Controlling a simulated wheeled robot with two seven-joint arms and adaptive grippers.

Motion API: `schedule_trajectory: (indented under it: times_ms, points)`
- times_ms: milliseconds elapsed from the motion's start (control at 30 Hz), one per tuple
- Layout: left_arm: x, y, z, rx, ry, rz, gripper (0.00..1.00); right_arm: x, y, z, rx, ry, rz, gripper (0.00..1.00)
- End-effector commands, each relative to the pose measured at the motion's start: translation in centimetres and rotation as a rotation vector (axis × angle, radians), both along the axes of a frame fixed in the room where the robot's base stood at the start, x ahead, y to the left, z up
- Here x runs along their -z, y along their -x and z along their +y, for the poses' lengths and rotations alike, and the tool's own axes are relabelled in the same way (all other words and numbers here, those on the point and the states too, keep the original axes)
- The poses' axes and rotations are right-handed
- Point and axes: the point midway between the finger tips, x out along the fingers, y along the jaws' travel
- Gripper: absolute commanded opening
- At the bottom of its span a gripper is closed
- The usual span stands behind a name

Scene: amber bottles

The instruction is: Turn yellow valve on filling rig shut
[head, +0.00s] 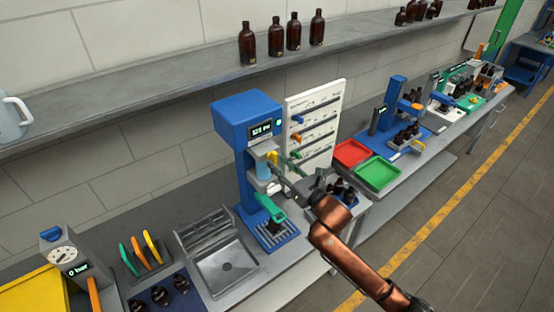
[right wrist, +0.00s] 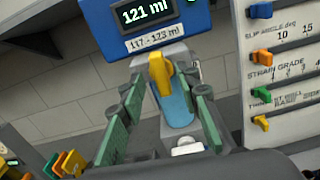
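The filling rig (head: 245,115) is a blue column with a display, standing beside the sink. It also shows in the right wrist view (right wrist: 103,40), where its display reads 121 ml above a "117 - 123 ml" label. The yellow valve (head: 272,157) is on the rig's front below the display. In the right wrist view the valve (right wrist: 158,72) points roughly upright, in front of a light blue part. My right gripper (head: 268,180) is open, its green-padded fingers apart; in the wrist view the gripper (right wrist: 167,90) has a finger on each side of the valve, with gaps. My left gripper is out of view.
A white panel (head: 325,100) with coloured sliders stands close right of the rig. A sink (head: 228,265) lies to the left. Red (head: 352,153) and green (head: 377,172) trays lie to the right. A shelf (head: 180,82) with amber bottles (head: 276,38) runs above.

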Motion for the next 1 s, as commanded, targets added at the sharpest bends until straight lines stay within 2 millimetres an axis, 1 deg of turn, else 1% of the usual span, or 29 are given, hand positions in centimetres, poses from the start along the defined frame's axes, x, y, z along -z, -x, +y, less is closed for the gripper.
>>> schedule_trajectory:
  times_ms: [100, 200, 467, 900, 1000]
  points:
    - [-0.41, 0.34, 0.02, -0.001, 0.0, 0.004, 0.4, -0.1, -0.97, 0.71, 0.0, -0.002, 0.001, 0.3]
    - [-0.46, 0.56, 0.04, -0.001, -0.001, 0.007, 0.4, 0.01, -1.32, 0.95, 0.0, -0.001, 0.002, 0.3]
    - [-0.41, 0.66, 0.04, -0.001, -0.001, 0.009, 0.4, 0.07, -1.4, 1.0, 0.0, 0.0, 0.001, 0.3]
    - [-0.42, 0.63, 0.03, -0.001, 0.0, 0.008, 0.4, 0.07, -1.38, 0.98, 0.0, -0.001, 0.002, 0.0]
    - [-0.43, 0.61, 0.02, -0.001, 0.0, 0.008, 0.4, 0.07, -1.38, 0.97, 0.0, -0.001, 0.002, 0.0]
